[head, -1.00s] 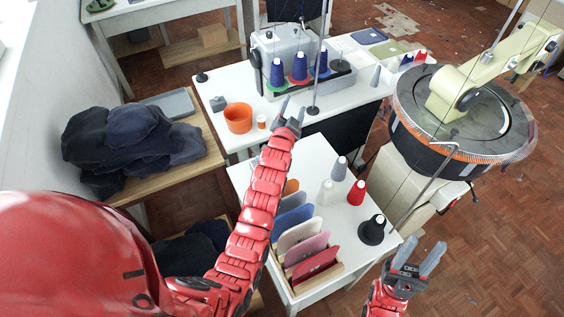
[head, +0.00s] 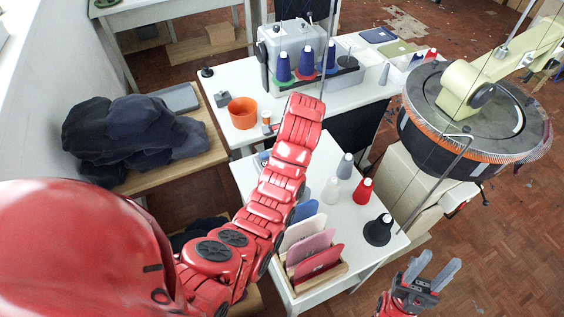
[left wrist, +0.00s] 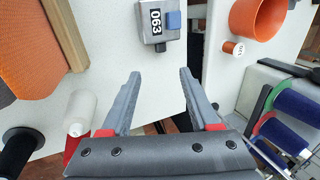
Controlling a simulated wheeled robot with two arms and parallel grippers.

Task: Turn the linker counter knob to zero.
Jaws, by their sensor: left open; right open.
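The round linker machine (head: 470,112) stands at the right. My right gripper (head: 432,268) is open and empty, low at the right.
An orange cup (head: 243,112) and a small orange spool (left wrist: 233,47) are near the box. The buttonhole machine (head: 290,45) with thread cones stands behind. A rack of coloured panels (head: 315,265) and several cones (head: 378,230) occupy the front table. Dark cloth (head: 130,135) lies left.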

